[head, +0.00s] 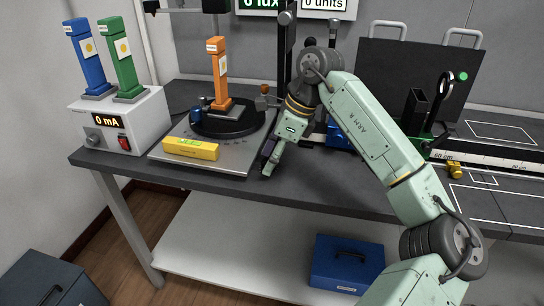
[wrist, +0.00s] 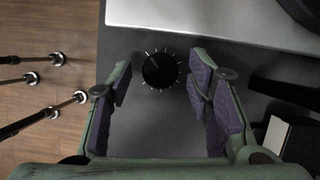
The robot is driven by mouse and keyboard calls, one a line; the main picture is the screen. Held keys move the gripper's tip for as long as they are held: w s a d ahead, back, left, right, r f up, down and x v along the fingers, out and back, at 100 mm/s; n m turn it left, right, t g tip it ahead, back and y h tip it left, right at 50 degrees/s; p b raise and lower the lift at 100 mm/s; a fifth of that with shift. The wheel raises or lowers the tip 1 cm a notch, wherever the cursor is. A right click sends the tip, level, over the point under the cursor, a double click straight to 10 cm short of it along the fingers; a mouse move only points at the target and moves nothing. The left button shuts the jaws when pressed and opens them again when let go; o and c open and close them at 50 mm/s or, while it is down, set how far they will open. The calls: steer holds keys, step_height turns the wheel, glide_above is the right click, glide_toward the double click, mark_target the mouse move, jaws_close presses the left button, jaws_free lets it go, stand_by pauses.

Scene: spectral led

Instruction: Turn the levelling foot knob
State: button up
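The black round knob (wrist: 160,71), ringed by white tick marks, is set in a dark grey surface in the wrist view, beside the edge of a pale plate. My gripper (wrist: 162,82) is open, its purple-padded fingers either side of the knob with gaps on both sides. Nothing is between the pads except the knob seen beyond them; contact does not show. In the head view my gripper (head: 267,170) points down at the right front of the grey base plate (head: 232,169). The knob cannot be made out there. A yellow level (head: 190,149) lies on the plate.
An orange post (head: 219,75) stands on a black turntable (head: 241,122) behind my gripper. A meter box (head: 126,119) reading 0 mA carries blue and green posts at left. A black panel (head: 410,75) and a rail (head: 490,158) are at right. The front table strip is clear.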

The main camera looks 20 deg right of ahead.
steer(key=v, duration=1.2)
steer(key=shift+f, duration=0.1)
stand_by(1.3)
